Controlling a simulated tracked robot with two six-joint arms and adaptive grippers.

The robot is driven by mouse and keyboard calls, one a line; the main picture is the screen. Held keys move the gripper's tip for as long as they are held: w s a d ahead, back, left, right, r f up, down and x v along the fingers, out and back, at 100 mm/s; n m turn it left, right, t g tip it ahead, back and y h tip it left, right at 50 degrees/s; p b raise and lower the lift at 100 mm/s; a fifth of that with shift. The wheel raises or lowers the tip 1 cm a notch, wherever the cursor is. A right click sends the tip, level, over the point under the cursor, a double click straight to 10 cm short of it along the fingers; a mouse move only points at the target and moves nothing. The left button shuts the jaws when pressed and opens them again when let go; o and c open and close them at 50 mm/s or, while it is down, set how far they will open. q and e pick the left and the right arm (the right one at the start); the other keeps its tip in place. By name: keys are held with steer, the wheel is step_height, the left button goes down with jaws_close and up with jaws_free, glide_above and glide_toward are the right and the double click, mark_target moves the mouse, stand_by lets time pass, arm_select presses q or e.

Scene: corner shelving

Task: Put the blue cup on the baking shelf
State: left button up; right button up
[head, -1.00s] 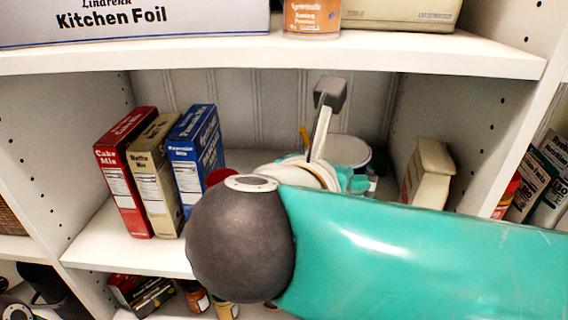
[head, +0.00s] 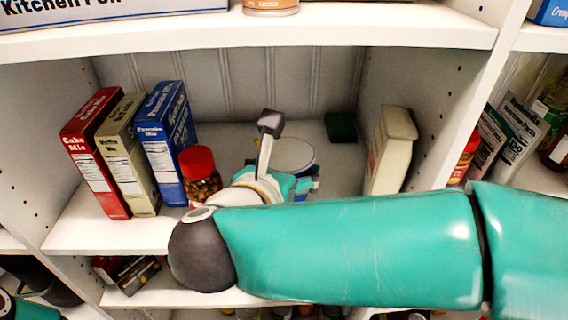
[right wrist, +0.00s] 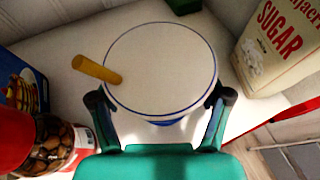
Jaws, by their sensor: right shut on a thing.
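The blue cup shows in the head view as a round white top (head: 293,153) over the baking shelf, between the mix boxes and the sugar bag. In the right wrist view the cup (right wrist: 160,65) has a white top, a blue rim line, some blue beneath and a yellow-brown handle. My right gripper (right wrist: 160,98) has a finger on each side and is shut on it. In the head view my right gripper (head: 290,186) is partly hidden by my arm. Whether the cup touches the shelf board (head: 95,232) is unclear. My left gripper is not in view.
Cake (head: 95,155), muffin (head: 130,155) and pancake (head: 167,145) mix boxes stand left. A red-lidded jar (head: 200,175) stands close to the gripper. A sugar bag (head: 390,150) stands right, and a dark green box (head: 340,126) lies behind. Upper board (head: 250,45) hangs above.

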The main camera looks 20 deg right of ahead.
steer(key=shift+f+b, duration=0.25)
steer(key=shift+b, duration=0.15)
steer(key=o, duration=0.9)
steer(key=shift+r, duration=0.1)
steer(key=shift+r+p, duration=0.2)
steer(key=shift+p, duration=0.15)
steer(key=shift+s+a, duration=0.15)
steer(key=shift+a, duration=0.05)
steer(key=shift+b+v, duration=1.6)
steer(key=shift+v, duration=4.25)
